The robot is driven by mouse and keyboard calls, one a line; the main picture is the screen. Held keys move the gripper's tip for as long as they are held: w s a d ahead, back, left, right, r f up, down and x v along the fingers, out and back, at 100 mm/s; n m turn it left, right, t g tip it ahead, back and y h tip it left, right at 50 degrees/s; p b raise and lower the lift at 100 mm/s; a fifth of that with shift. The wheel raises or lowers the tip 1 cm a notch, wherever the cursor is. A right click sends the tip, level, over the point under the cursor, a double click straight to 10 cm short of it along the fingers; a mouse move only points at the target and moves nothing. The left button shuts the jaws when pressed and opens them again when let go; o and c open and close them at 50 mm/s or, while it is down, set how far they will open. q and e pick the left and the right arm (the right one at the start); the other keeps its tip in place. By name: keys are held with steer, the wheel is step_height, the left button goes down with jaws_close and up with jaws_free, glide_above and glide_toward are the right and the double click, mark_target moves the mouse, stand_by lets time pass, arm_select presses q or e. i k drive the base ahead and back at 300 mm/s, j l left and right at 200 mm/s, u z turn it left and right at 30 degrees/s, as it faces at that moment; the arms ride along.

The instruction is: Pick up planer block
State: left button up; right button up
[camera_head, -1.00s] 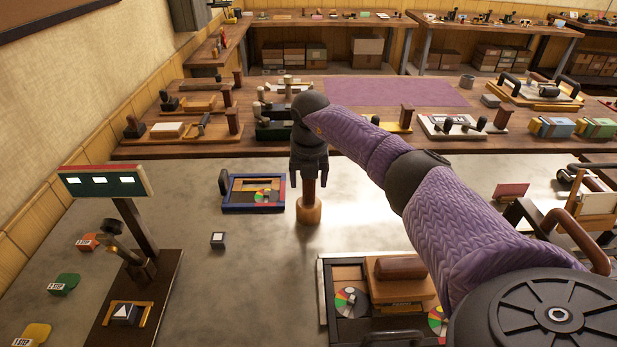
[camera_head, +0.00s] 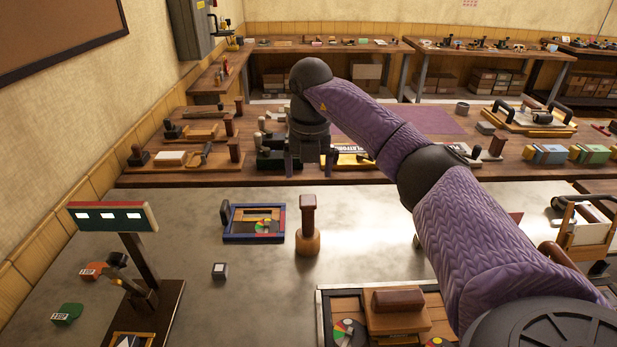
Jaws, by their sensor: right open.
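My right gripper (camera_head: 309,168) is open and empty, pointing down. In the picture it shows above an upright wooden post (camera_head: 308,232) with a dark brown knob and a wider light base on the grey table. A light wooden block with a rounded dark brown grip on top (camera_head: 398,316) sits on the framed tray at the lower middle; it may be the planer block, but I cannot tell for sure. My gripper is well apart from that block. The left gripper is not in view.
A blue-framed tray (camera_head: 231,237) and a small dark cube (camera_head: 219,271) lie left of the post. A stand with a green sign (camera_head: 112,216) is at the left. A wooden bench (camera_head: 200,175) with several tools runs behind the table.

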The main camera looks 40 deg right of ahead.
mark_target(402, 310)
steer(key=z, duration=2.05)
